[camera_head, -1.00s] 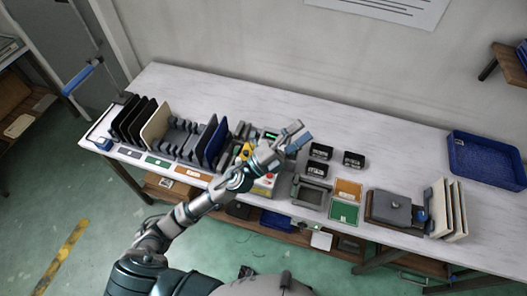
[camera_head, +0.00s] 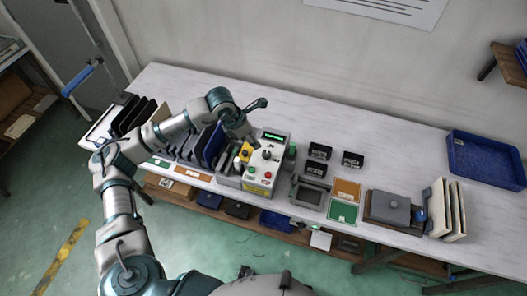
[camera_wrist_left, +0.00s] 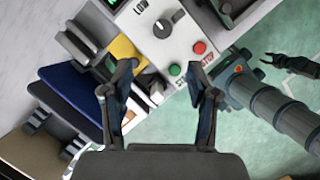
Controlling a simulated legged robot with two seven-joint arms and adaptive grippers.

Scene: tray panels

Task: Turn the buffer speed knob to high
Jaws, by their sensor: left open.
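The buffer control box (camera_head: 262,178) stands on the bench, with a lit green display (camera_head: 273,136) at its back. Its dark round speed knob (camera_head: 267,155) shows on the pale top face. In the left wrist view the knob (camera_wrist_left: 167,27) lies near the word LOW, and a small white mark on it seems to face LOW. My left gripper (camera_head: 246,138) hangs just left of the knob and above the box, pointing down. In the wrist view my left gripper (camera_wrist_left: 162,80) is open and empty, apart from the knob. A dark claw, seemingly my right gripper (camera_wrist_left: 292,64), shows over the floor.
A green button (camera_wrist_left: 175,70) and a red button (camera_wrist_left: 199,48) sit close to the knob. A yellow part (camera_wrist_left: 125,50) is on the box's left. Dark panels in a rack (camera_head: 190,140) stand left of the box. Small black bins (camera_head: 319,151) stand to its right.

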